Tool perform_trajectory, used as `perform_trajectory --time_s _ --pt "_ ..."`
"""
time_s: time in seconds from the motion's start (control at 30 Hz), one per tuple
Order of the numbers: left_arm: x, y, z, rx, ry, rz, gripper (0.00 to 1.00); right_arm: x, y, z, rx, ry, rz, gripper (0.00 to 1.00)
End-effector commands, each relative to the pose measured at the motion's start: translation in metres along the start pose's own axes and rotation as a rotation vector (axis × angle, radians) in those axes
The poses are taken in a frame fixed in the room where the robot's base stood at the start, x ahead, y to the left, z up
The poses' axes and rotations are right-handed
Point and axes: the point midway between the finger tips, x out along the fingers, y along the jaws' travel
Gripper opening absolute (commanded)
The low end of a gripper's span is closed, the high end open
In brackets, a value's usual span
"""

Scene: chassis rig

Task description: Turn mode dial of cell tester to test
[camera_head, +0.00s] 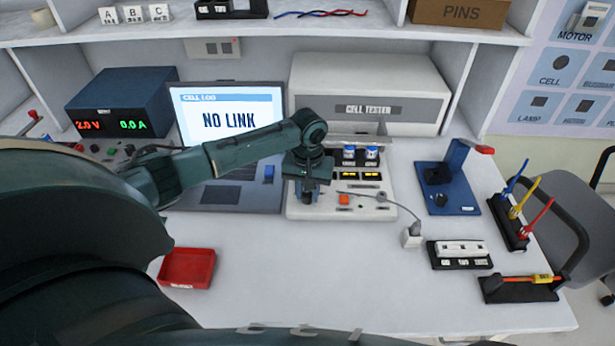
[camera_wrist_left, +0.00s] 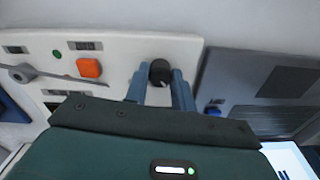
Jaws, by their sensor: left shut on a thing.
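The cell tester (camera_head: 368,92) is a white machine at the back of the bench, with a flat front panel that carries two blue-and-white cells (camera_head: 372,152). The mode dial (camera_wrist_left: 160,72) is a small black knob with a light pointer mark, near the panel's edge in the left wrist view. My left gripper (camera_wrist_left: 160,80) has its two blue fingers on either side of the dial and is shut on it. In the head view my left gripper (camera_head: 307,190) hides the dial. The dial's labels cannot be read. My right gripper is not in view.
An orange button (camera_wrist_left: 89,68) sits beside the dial on the panel. A laptop (camera_head: 228,120) reading NO LINK stands directly left of the tester. A grey cable (camera_head: 365,195) crosses the panel's front. A red tray (camera_head: 187,268) lies front left; the front middle of the bench is clear.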

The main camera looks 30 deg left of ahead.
Motion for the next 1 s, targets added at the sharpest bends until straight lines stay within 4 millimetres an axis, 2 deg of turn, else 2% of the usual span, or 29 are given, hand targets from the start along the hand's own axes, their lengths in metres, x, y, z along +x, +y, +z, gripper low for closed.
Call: perform_trajectory --time_s 0.03,0.5,0.73,1.0 --pt "-0.007 0.000 0.002 0.037 -0.006 -0.001 0.02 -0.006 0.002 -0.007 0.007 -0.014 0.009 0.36" --pt "-0.003 0.000 0.001 0.430 0.001 0.001 0.02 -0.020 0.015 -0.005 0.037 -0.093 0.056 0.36" --pt "-0.001 0.000 0.001 0.548 0.002 0.001 0.02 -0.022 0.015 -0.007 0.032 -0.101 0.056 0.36" --pt "0.000 0.000 0.001 0.608 0.003 0.000 0.02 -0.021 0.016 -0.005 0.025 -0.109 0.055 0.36"
